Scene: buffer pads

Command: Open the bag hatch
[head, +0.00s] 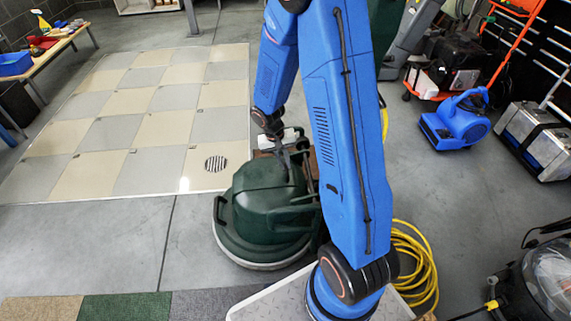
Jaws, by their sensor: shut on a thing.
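A dark green floor machine (262,207) with a round base stands on the concrete in the middle of the head view. My gripper (287,160) comes down from the blue arm onto the top of this machine. Its fingers are small and dark against the machine. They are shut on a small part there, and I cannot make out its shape. I cannot pick out a bag hatch as a separate panel, or see whether one is open. My forearm hides the machine's right side and part of what stands behind it.
A coiled yellow cord (416,265) lies right of my arm. A blue blower (458,122) and a silver case (535,140) stand at the right. A clear-domed machine (548,275) is at lower right. The checkered floor (150,110) at left is clear. Carpet samples (125,307) lie in front.

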